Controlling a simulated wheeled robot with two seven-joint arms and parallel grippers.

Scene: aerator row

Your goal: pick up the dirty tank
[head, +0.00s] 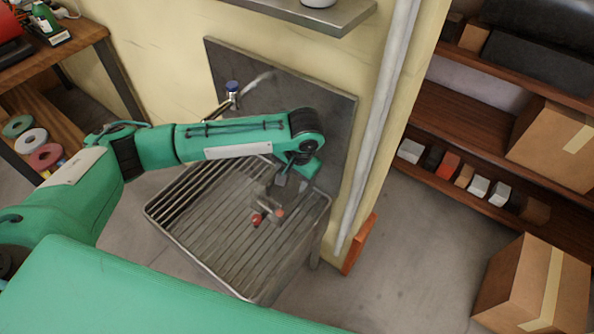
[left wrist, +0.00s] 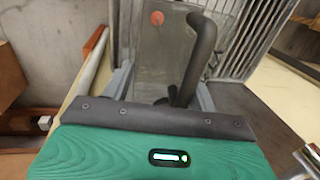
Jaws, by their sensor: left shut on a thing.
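My left gripper (head: 283,184) is over the right part of the metal rack sink and points down. It is shut on a small greyish, see-through tank (head: 266,203), seen partly behind the fingers in the head view. Small reddish round parts show at its lower end. In the left wrist view the cloudy tank (left wrist: 150,62) lies between the two grey fingers (left wrist: 163,90), with an orange-red round spot and a dark bent tube beside it. I cannot tell whether the tank touches the slats below. My right gripper is not in view.
The slatted metal sink (head: 215,235) stands below a grey wall panel with a blue-topped tap (head: 232,90). A pale vertical pipe (head: 380,120) runs close to its right. Shelves with boxes are at right; a cardboard box (head: 535,285) is on the floor.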

